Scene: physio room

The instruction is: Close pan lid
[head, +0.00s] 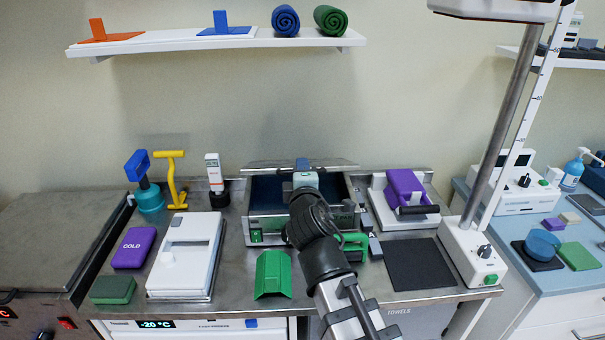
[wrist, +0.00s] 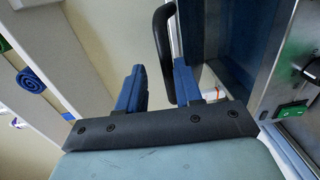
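The pan (head: 262,228) is a metal box with a green switch, in the middle of the counter; its metal side also shows in the wrist view (wrist: 292,68). Its lid (head: 262,169) stands raised at the back, a metal edge above a dark blue face. A black curved handle (wrist: 161,32) shows in the wrist view. My gripper (head: 303,163) is over the back of the pan, at the lid's edge. In the wrist view its blue fingers (wrist: 158,88) are apart, with the handle's end close to the right finger; I cannot tell whether they touch. My arm hides part of the pan.
A white lidded box (head: 187,255) and a purple cold pack (head: 134,247) lie to the left. A green folded piece (head: 273,275) lies in front. A purple block (head: 404,187) on a white device and a dark mat (head: 418,265) are right. A shelf (head: 180,42) hangs above.

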